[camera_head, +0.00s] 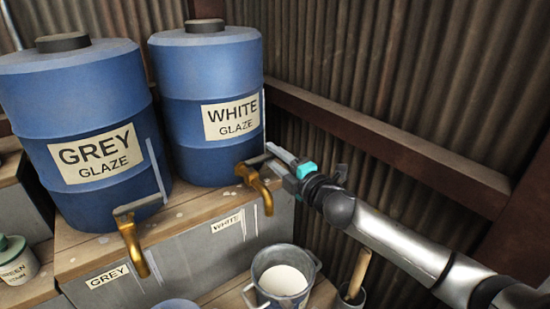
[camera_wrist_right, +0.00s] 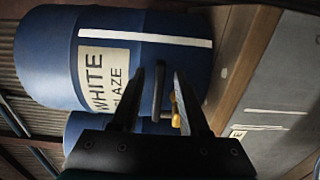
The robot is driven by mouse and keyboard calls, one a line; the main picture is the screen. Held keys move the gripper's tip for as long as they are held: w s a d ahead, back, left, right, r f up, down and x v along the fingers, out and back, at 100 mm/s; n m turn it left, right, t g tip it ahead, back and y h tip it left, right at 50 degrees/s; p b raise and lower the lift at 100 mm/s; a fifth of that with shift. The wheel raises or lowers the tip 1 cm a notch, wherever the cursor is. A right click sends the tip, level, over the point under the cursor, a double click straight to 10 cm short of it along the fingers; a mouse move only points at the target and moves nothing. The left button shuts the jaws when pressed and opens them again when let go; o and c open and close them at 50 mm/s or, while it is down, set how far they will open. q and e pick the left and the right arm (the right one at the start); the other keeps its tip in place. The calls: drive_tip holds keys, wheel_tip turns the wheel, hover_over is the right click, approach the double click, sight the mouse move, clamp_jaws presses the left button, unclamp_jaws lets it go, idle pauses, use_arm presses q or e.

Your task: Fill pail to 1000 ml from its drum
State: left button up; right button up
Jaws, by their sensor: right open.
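The blue drum labelled WHITE GLAZE (camera_head: 205,85) stands on a wooden-topped shelf, with a brass tap (camera_head: 262,188) low on its front. The tap has a dark lever (camera_head: 253,160). A grey metal pail (camera_head: 262,290) stands below and in front of this tap, with white liquid (camera_head: 284,280) in it. No stream shows between tap and pail. My right gripper (camera_head: 277,153) is open at the tap lever. In the right wrist view the lever (camera_wrist_right: 158,85) appears between the two fingers, and the brass tap (camera_wrist_right: 177,108) is partly hidden by one finger. My left gripper is not in view.
The GREY GLAZE drum (camera_head: 80,120) with its own brass tap (camera_head: 133,245) stands at left. A small pot with a wooden handle (camera_head: 357,272) is right of the pail. A green-lidded jar (camera_head: 15,262) is at far left. A corrugated wall and beam (camera_head: 390,145) close off the right.

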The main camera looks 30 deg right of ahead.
clamp_jaws()
idle(0.4)
idle(1.1)
